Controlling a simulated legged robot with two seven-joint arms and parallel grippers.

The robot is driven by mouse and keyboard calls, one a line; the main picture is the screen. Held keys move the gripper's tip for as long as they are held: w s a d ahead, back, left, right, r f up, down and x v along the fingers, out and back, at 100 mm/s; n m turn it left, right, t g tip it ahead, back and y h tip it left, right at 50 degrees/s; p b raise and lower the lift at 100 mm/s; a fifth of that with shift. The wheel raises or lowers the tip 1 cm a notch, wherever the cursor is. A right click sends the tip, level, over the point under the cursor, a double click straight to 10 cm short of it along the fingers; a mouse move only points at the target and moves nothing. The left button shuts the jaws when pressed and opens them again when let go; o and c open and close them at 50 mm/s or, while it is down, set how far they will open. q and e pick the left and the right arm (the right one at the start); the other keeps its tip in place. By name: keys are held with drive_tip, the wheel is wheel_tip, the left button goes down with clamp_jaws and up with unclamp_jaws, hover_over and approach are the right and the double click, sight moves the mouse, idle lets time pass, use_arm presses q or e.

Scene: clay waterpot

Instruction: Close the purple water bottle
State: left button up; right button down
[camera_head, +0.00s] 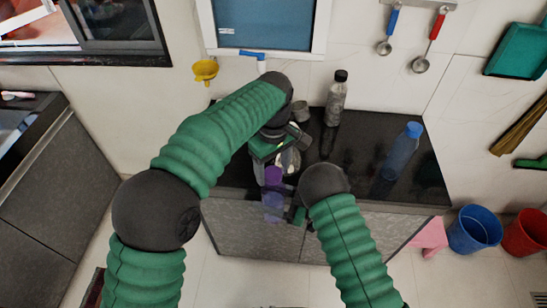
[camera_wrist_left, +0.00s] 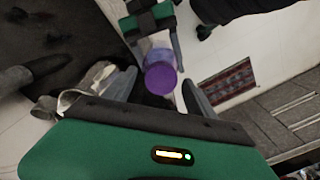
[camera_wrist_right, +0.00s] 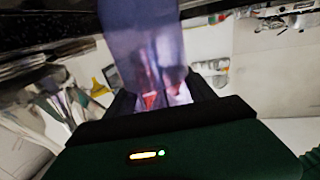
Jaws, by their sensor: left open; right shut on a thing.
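The purple water bottle (camera_head: 272,207) has a see-through body and stands upright in front of the counter, off its surface. My right gripper (camera_head: 288,213) is shut on its body; in the right wrist view the translucent body (camera_wrist_right: 143,55) rises between the fingers. The purple cap (camera_head: 273,176) is at the bottle's top; whether it is fastened I cannot tell. My left gripper (camera_head: 268,160) is open just above the cap. In the left wrist view the cap (camera_wrist_left: 160,78) shows between the open fingers (camera_wrist_left: 160,85), with no visible grip on it.
The dark counter (camera_head: 345,165) holds a blue bottle (camera_head: 402,150) at right, a clear bottle with a black cap (camera_head: 336,100) at the back, and a small grey cup (camera_head: 301,111). Blue (camera_head: 475,230) and red (camera_head: 526,235) buckets stand on the floor at right.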

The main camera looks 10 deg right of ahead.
use_arm(q)
drive_tip(key=shift+f, duration=0.25)
drive_tip(key=shift+c, duration=0.4)
clamp_jaws()
drive_tip(key=m, duration=0.6)
drive_tip(key=shift+m, duration=0.3)
drive_tip(key=m, duration=0.3)
drive_tip(key=shift+m, duration=0.3)
drive_tip(key=m, duration=0.3)
drive_tip(key=shift+d, duration=0.1)
drive_tip(key=m, duration=0.5)
drive_tip(key=shift+o, duration=1.1)
unclamp_jaws()
